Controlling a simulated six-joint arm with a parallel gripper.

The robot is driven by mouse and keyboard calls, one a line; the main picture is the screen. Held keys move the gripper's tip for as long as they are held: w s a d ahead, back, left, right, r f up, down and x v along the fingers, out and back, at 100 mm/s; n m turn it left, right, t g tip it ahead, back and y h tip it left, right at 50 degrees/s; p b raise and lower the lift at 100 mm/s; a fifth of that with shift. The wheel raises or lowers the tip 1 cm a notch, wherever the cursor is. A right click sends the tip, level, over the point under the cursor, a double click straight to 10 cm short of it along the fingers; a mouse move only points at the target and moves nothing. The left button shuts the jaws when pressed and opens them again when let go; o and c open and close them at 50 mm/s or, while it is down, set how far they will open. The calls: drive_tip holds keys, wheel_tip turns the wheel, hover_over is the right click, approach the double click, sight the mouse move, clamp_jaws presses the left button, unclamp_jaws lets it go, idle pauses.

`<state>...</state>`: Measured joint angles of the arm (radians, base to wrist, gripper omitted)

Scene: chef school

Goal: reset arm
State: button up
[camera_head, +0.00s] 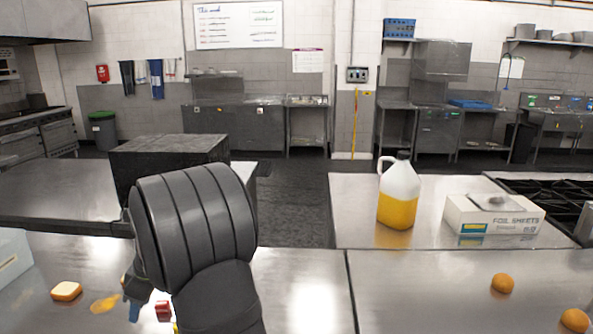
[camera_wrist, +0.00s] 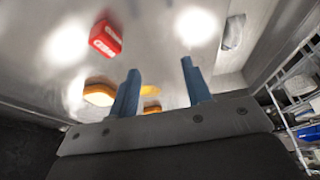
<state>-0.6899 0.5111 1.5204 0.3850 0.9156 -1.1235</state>
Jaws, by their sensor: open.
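My gripper (camera_wrist: 160,68) is open, with its two blue fingers apart and nothing between them in the wrist view. In the head view my gripper (camera_head: 134,297) hangs over the left part of the steel counter (camera_head: 305,290), mostly hidden behind my dark arm. A red packet with white markings (camera_wrist: 103,38) lies on the counter beyond the fingers in the wrist view; a red thing (camera_head: 163,310) shows beside the gripper in the head view. A yellow-brown bread-like piece (camera_head: 66,291) lies to the left.
A flat yellow-orange thing (camera_head: 105,303) lies near the gripper. Two round orange items (camera_head: 502,283) (camera_head: 574,320) lie at the right. Behind stand a jug of yellow liquid (camera_head: 397,205) and a foil sheets box (camera_head: 492,216). The counter's middle is clear.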

drive_tip(key=w+d+r, duration=0.3)
drive_tip(key=w+d, duration=0.3)
drive_tip(key=w, duration=0.5)
drive_tip(key=shift+w+d, duration=0.15)
